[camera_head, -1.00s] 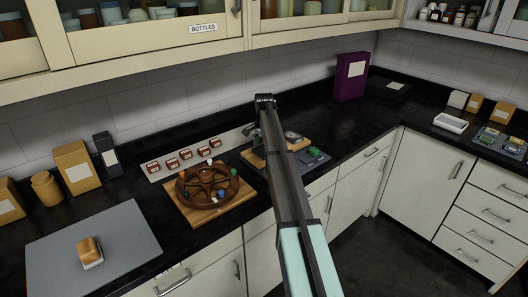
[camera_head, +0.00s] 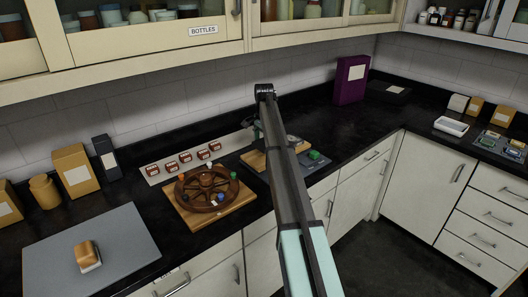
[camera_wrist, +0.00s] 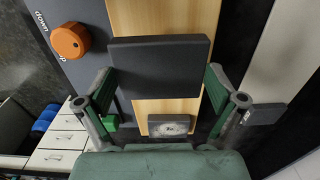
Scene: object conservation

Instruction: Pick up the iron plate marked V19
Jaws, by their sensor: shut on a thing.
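A plain dark grey plate (camera_wrist: 160,65) lies between the two fingers of my gripper (camera_wrist: 162,95) in the wrist view. The fingers are closed on its left and right edges. No marking shows on the face I see. Beyond it, a smaller grey plate (camera_wrist: 170,125) with a pale label sits against the wooden board (camera_wrist: 188,104); its lettering is too small to read. In the head view my arm hides most of the gripper and the held plate, above the right-hand apparatus.
Around the board are an orange knob (camera_wrist: 70,40) marked up and down, and a green knob (camera_wrist: 111,122). A brown wheel (camera_head: 207,187) with coloured pieces stands left of my arm, near a grey mat (camera_head: 120,245).

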